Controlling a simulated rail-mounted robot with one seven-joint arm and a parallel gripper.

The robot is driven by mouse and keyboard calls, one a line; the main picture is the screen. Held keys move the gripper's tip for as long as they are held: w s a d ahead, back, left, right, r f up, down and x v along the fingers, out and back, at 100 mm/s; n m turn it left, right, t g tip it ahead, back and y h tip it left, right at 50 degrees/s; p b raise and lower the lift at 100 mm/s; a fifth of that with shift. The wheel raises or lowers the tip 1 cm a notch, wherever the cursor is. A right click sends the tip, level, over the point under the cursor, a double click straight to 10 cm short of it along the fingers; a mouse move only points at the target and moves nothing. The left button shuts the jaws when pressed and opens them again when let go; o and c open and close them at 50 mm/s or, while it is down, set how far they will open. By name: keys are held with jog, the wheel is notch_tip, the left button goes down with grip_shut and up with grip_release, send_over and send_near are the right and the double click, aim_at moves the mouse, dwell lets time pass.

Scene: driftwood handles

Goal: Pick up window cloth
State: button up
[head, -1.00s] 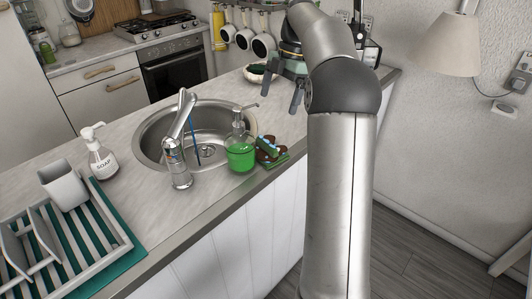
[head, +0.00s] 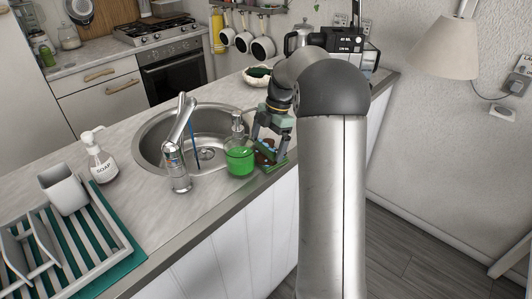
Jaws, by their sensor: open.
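A small pile lies on the counter right of the sink, beside the green soap dispenser (head: 239,157). It shows a flat green piece (head: 272,166), which may be the window cloth, with a brown item and a blue-green item on top. I cannot tell for sure which piece is the cloth. My gripper (head: 270,146) points down over this pile with its fingers apart and nothing visibly held. The fingers hide part of the pile, and I cannot tell whether they touch it.
The soap dispenser stands close left of my gripper. The sink (head: 150,150) with its tap (head: 178,150) lies further left, then a white soap bottle (head: 98,160) and a dish rack (head: 75,240). A bowl (head: 257,78) and coffee machine (head: 345,50) stand behind. The counter's front edge is near.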

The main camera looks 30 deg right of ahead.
aim_at(263, 148)
jog(key=c, duration=0.9)
jog(key=shift+c, duration=0.2)
jog(key=shift+r, duration=0.45)
notch_tip(263, 148, up, 2)
jog(key=shift+w+r+b, duration=0.1)
jog(key=shift+r+b, duration=0.05)
jog(key=shift+b, duration=0.2)
jog(key=s+d+b, duration=0.2)
jog(key=s+d, duration=0.1)
jog(key=s, duration=0.5)
jog(key=s+d+b, duration=0.2)
jog(key=s+d, duration=0.1)
jog(key=s, duration=0.6)
jog(key=shift+d+r, duration=0.15)
jog(key=shift+d, duration=0.1)
